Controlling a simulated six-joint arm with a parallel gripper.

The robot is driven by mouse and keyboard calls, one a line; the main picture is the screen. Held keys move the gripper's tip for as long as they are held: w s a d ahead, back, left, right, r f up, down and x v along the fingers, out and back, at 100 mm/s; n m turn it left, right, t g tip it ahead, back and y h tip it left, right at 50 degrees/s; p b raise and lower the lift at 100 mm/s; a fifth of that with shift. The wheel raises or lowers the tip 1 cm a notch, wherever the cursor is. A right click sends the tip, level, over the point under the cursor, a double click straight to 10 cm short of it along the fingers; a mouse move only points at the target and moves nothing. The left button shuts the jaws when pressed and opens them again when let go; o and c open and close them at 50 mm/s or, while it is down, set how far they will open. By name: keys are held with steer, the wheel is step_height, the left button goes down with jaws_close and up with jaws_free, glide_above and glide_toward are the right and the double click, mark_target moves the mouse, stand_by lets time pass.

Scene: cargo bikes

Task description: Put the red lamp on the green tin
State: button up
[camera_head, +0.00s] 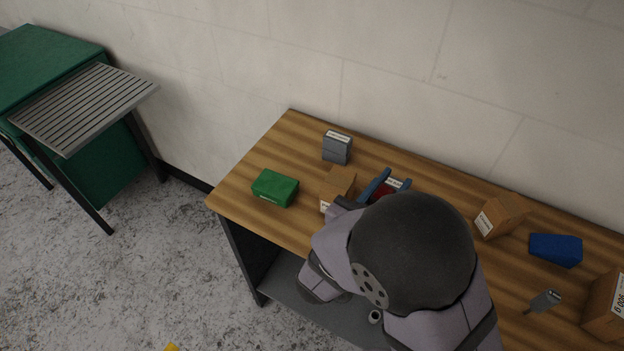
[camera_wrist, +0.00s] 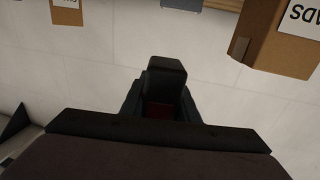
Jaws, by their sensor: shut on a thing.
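The green tin (camera_head: 275,188) lies near the left end of the wooden table, clear of my gripper. My gripper (camera_head: 395,179) is right of it, past a cardboard box, with its blue fingers on either side of a red thing with a white label, which I take to be the red lamp (camera_head: 385,190). My arm hides most of the lamp in the head view. In the wrist view, a dark red patch of the lamp (camera_wrist: 160,111) shows between the dark fingers.
A cardboard box (camera_head: 339,183) stands between the tin and my gripper, with a grey box (camera_head: 337,148) behind it. To the right are another cardboard box (camera_head: 500,216), a blue thing (camera_head: 556,250), a small grey tool (camera_head: 543,301) and a large box (camera_head: 606,306).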

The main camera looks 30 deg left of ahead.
step_height(320, 180, up, 8)
steer(key=n+y+b, duration=0.2)
steer(key=y+b, duration=0.1)
steer(key=b, duration=0.4)
glide_above(276, 188)
steer(key=w+d, duration=0.2)
steer(key=w, duration=0.3)
steer(key=shift+s+f+p, duration=0.1)
steer(key=shift+f+p, duration=1.05)
steer(key=shift+f, duration=6.1)
steer(key=shift+f, duration=0.15)
steer(key=shift+f, duration=0.1)
steer(key=o, duration=1.1)
